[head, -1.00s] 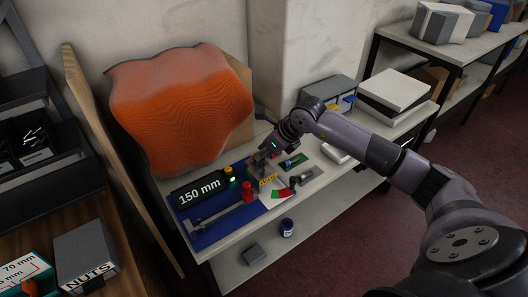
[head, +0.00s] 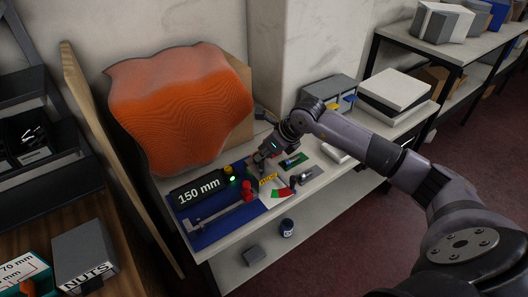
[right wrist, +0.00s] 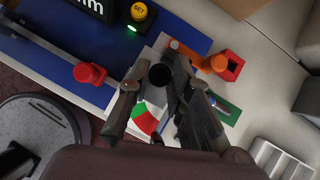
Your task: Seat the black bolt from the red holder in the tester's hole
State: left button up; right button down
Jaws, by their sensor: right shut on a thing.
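My right gripper (right wrist: 160,92) is shut on the black bolt (right wrist: 160,74), whose dark round end shows between the two fingers in the right wrist view. In the head view the right gripper (head: 262,160) hangs over the right part of the tester. The tester has a blue base (head: 216,232) and a "150 mm" display (head: 199,192). A red holder (right wrist: 231,66) stands right of the fingers in the wrist view, apart from them. The tester's hole is hidden under the bolt and fingers, so I cannot tell how the bolt sits to it. My left gripper is out of view.
A red knob (right wrist: 90,74) and a yellow SET button (right wrist: 138,12) with a lit green light stand near the hand. A large orange wavy panel (head: 180,105) stands behind.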

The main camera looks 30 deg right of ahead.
aim_at(264, 171)
jog(key=shift+f+b, duration=1.8)
jog(key=shift+f, duration=0.45)
jog(key=shift+r, duration=0.2)
jog(key=shift+r+p, duration=1.25)
jog(key=shift+r, duration=0.7)
jog(key=shift+b, duration=0.55)
jog(key=shift+f+b, duration=1.7)
jog(key=shift+f, duration=0.35)
jog(key=c, duration=1.4)
grip_release()
